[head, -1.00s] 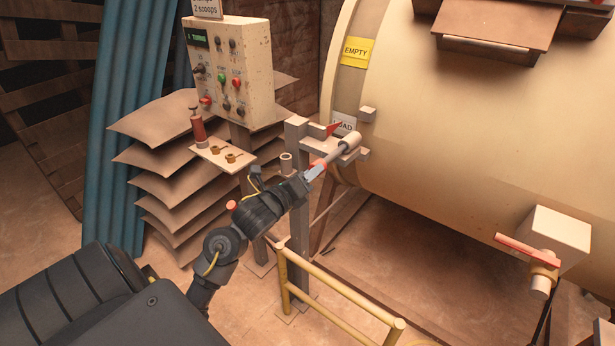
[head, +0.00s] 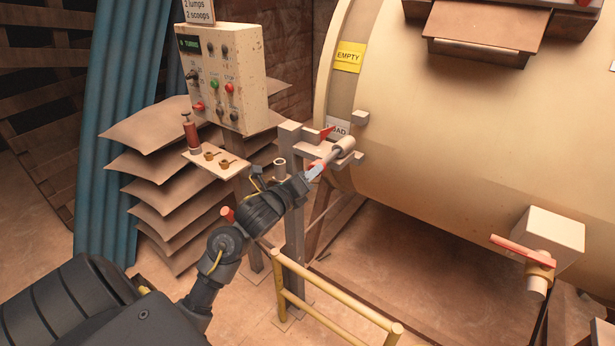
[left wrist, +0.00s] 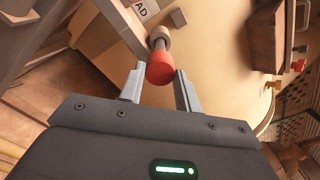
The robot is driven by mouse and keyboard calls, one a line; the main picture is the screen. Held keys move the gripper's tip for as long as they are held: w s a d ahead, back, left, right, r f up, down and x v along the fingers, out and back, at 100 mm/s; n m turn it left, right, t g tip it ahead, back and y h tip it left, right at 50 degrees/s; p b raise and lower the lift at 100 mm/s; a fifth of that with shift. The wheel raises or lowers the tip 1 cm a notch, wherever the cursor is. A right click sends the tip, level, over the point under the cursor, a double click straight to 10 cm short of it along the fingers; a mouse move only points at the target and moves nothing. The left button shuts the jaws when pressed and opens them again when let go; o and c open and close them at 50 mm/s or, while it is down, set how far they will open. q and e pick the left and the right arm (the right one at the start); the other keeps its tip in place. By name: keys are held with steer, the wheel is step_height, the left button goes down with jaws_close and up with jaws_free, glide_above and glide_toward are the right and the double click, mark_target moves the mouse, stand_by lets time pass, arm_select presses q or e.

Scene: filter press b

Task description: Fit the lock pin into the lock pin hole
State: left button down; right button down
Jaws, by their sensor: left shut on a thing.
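My left gripper (head: 314,172) is shut on the red head of the lock pin (head: 317,164). In the left wrist view the red head (left wrist: 160,70) sits between the two fingertips. The pin's grey shank (head: 331,158) points up and right to a beige round sleeve (head: 346,143) beside the drum and meets its near end in the picture. The lock pin hole appears to be in this sleeve; its mouth is hidden by the pin, and I cannot tell how deep the shank is in. My right gripper is not in view.
A grey post (head: 292,195) with a bracket stands close to the left gripper. The big beige drum (head: 450,130) is just right. A yellow rail (head: 340,298) is below. A control box (head: 222,75) and a small shelf (head: 216,162) stand to the left.

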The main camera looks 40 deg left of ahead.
mark_target(328, 157)
arm_select(q)
steer(key=shift+w+a+b, duration=0.1)
steer(key=shift+w+b, duration=1.5)
steer(key=shift+w, duration=2.65)
steer(key=c, duration=0.9)
jaws_free()
steer(key=shift+r, duration=0.1)
steer(key=shift+s, duration=0.1)
steer(key=s+b, duration=0.2)
steer(key=s, duration=0.8)
steer(key=shift+s, duration=0.35)
